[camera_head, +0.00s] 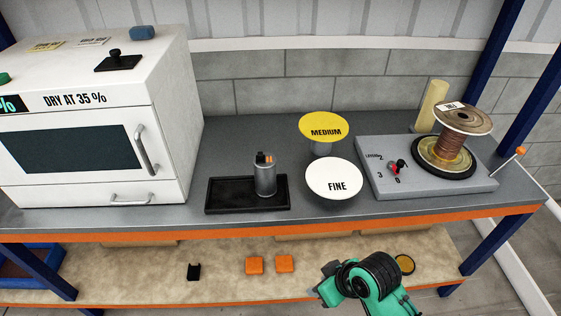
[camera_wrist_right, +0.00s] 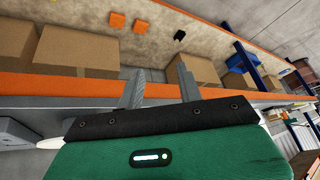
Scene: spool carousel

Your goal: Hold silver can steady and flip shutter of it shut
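The silver can (camera_head: 265,180) stands upright on a black tray (camera_head: 222,208) on the grey bench top. Its cap is dark with a small orange part; whether the shutter is open is too small to tell. My right gripper (camera_wrist_right: 160,84) has its two fingers apart with nothing between them. In the head view, my right arm is in front of the bench edge, below and to the right of the can, clear of it. The can does not show in the right wrist view. My left gripper is in neither view.
A white oven (camera_head: 95,180) stands left of the tray. Yellow MEDIUM (camera_head: 322,126) and white FINE (camera_head: 334,176) discs are close on the right. A grey spool base (camera_head: 375,150) stands further right. The orange bench edge (camera_head: 200,232) and lower shelf are near my right arm.

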